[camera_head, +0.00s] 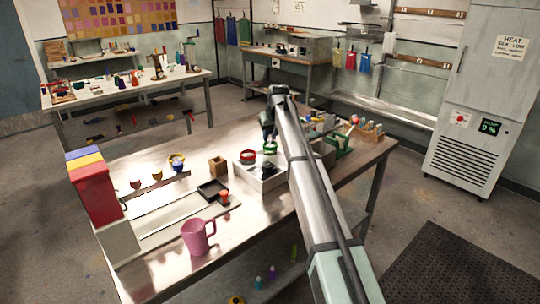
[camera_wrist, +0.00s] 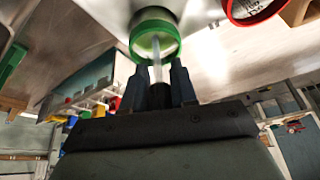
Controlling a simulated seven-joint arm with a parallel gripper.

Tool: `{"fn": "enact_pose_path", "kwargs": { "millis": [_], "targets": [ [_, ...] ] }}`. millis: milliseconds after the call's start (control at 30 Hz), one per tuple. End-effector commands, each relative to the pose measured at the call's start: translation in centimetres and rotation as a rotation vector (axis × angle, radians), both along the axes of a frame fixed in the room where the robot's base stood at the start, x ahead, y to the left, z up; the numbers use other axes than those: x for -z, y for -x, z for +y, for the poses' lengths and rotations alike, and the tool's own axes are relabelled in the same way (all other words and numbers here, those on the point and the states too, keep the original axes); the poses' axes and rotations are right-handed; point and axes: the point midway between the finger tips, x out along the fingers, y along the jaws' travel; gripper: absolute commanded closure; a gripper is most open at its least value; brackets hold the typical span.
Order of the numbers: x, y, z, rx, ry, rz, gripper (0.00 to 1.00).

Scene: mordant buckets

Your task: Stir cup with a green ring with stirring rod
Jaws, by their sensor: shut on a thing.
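My gripper (camera_wrist: 165,82) is shut on the pale, thin stirring rod (camera_wrist: 157,66). The rod points from the fingers into the mouth of the green-ringed cup. I cannot tell how deep its end sits. In the head view my gripper (camera_head: 268,132) is right above this cup, and the rod is too small to make out there.
A red-ringed cup (camera_head: 248,156) stands close left of the green-ringed one. A pink jug (camera_head: 197,237), black tray (camera_head: 212,190) and wooden block (camera_head: 217,166) are further left. A green item (camera_head: 338,144) and small bottles are to the right. The front tabletop is fairly clear.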

Motion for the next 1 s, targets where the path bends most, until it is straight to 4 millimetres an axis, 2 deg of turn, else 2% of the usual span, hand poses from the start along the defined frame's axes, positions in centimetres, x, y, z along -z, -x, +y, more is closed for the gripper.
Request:
{"fn": "enact_pose_path", "kwargs": {
  "millis": [1000],
  "targets": [
    [-5.0, 0.0, 0.0, 0.000, 0.000, 0.000, 1.00]
  ]
}}
